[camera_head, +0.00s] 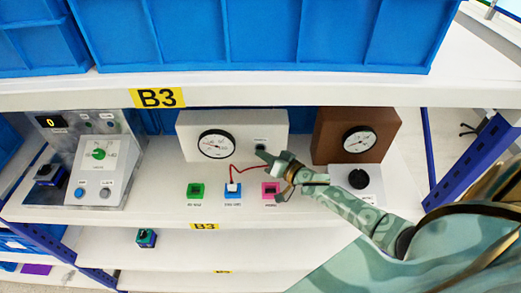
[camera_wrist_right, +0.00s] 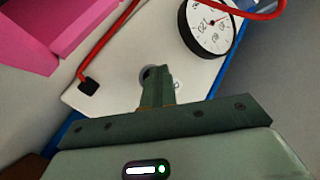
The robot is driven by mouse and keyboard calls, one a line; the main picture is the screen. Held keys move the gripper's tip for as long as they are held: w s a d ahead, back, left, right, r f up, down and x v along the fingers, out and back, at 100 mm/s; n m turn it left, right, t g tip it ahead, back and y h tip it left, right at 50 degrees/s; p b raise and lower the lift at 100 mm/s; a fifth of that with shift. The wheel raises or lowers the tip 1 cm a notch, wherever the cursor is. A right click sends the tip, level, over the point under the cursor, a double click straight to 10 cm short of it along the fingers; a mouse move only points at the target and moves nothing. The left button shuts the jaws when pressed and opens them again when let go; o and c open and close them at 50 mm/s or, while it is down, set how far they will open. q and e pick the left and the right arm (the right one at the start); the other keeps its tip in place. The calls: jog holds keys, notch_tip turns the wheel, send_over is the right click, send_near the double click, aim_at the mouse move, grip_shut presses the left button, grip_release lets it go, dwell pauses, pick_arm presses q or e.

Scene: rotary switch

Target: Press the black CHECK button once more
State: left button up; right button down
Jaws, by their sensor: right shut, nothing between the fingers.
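The white gauge box (camera_head: 190,125) stands on the shelf with a round dial (camera_head: 217,144) on its front; the dial also shows in the wrist view (camera_wrist_right: 208,25). At the right of its front is a small dark label, too small to read, with a dark round button (camera_head: 261,148) under it. My right gripper (camera_head: 265,156) is shut and empty, its tip at this button. In the wrist view the fingers (camera_wrist_right: 158,82) overlap the button (camera_wrist_right: 146,74) and partly hide it. I cannot tell whether they touch or press it. My left gripper is not in view.
Green (camera_head: 195,190), blue (camera_head: 233,194) and pink (camera_head: 271,188) sockets sit in front; a red cable (camera_head: 250,168) runs above them. A brown gauge box (camera_head: 327,130) and black knob (camera_head: 358,179) stand right, a silver panel (camera_head: 65,170) left. The upper shelf edge (camera_head: 300,92) hangs above.

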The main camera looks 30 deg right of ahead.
jog(key=shift+s+a+r+p, duration=0.1)
jog(key=shift+s+a+p, duration=0.25)
jog(key=shift+s+p, duration=0.2)
jog(key=shift+s+a, duration=0.1)
jog(key=shift+s, duration=0.1)
jog(key=shift+s+a+p, duration=0.55)
jog(key=shift+s, duration=0.35)
jog(key=shift+s+a+p, duration=0.5)
jog(key=shift+s+a, duration=0.05)
jog(key=shift+s, duration=0.3)
jog(key=shift+s+a, duration=0.2)
jog(key=shift+s, duration=0.15)
